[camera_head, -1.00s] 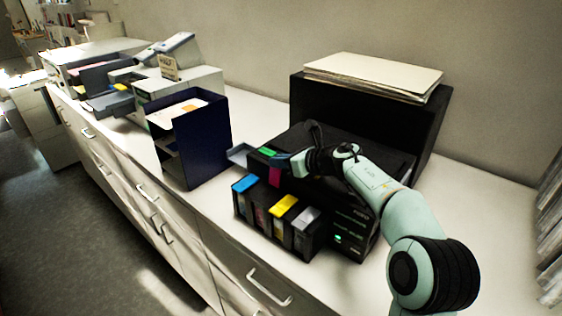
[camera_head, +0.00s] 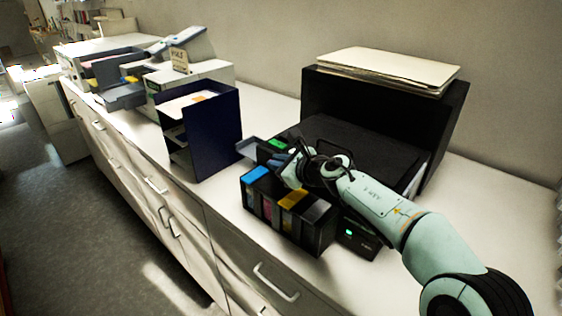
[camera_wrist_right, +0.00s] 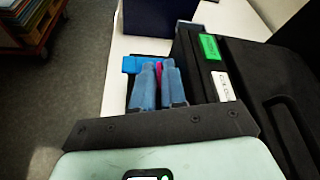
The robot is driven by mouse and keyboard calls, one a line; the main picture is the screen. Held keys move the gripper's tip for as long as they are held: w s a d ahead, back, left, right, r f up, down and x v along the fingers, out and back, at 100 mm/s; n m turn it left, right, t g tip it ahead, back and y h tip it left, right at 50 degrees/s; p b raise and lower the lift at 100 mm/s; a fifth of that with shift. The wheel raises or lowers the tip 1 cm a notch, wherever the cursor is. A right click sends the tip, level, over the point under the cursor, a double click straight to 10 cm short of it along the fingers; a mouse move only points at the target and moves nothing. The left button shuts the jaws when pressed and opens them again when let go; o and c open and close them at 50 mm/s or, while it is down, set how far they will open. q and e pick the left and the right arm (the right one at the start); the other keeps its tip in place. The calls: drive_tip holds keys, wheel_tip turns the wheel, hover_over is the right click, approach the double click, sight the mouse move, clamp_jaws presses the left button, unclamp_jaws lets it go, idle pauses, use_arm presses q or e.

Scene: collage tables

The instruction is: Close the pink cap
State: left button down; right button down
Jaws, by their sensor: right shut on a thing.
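The pink cap (camera_wrist_right: 159,69) shows as a small strip between the blue fingers of my right gripper (camera_wrist_right: 158,64) in the right wrist view. The gripper is shut on it. In the head view my right gripper (camera_head: 281,161) is above the row of ink tanks (camera_head: 286,222) at the printer's front. The pink cap is hidden there behind the gripper. The blue cap (camera_head: 256,173) lies flat at the left end of the row. The yellow cap (camera_head: 293,196) and the grey cap (camera_head: 317,211) also lie flat. My left gripper is out of view.
The black printer (camera_head: 362,155) stands behind the tanks, with a paper stack (camera_head: 390,66) on top. A small grey lid (camera_head: 250,147) sticks out at its left. A dark blue file holder (camera_head: 214,135) stands further left. The white counter (camera_head: 480,200) is clear at right.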

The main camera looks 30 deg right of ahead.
drive_tip(key=shift+a+f, duration=0.1)
drive_tip(key=shift+a, duration=0.1)
idle(0.3)
drive_tip(key=c, duration=1.3)
unclamp_jaws()
drive_tip(key=shift+o, duration=0.2)
drive_tip(key=shift+s, duration=0.1)
drive_tip(key=v, duration=1.3)
drive_tip(key=shift+s, duration=0.2)
drive_tip(key=shift+d, duration=0.15)
